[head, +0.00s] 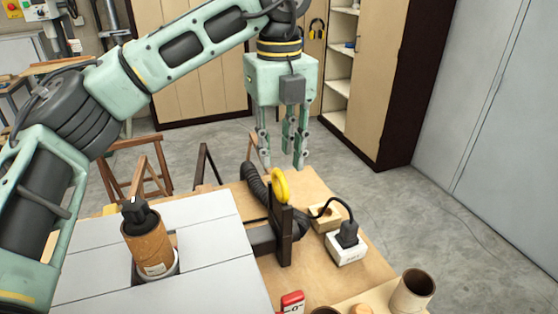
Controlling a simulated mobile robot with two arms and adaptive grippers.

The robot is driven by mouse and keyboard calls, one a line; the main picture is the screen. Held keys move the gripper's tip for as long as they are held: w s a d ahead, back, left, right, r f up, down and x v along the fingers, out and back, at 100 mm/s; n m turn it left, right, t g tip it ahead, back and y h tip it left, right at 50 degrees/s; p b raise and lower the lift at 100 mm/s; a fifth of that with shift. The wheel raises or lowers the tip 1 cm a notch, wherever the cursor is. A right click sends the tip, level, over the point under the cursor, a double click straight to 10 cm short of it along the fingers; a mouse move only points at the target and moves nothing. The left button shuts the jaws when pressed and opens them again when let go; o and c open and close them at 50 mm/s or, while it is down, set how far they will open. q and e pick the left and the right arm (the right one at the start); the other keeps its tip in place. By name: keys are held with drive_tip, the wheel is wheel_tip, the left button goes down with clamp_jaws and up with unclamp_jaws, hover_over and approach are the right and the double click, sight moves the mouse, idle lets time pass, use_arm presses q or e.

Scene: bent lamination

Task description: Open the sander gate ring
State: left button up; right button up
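The yellow gate ring (280,187) stands upright on top of a dark upright gate plate (284,236), to the right of the sander table. My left gripper (282,160) hangs with its fingers pointing down, just above and apparently beyond the ring in the head view. Its fingers are spread apart and nothing is between them. I see no clear contact with the ring, though the exact gap in depth is hard to judge. My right gripper is not in view.
The sander (153,242) has a brown spindle on a grey table (210,275). A black hose (258,190) lies beside the gate. A white socket (346,250) with a black plug, a red switch (292,302) and a brown cup (412,291) stand on the wooden bench (378,268). Open floor lies right.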

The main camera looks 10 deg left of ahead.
sight(279, 172)
use_arm(q)
wheel_tip(279, 172, up, 9)
idle(0.3)
drive_tip(key=shift+f, duration=0.15)
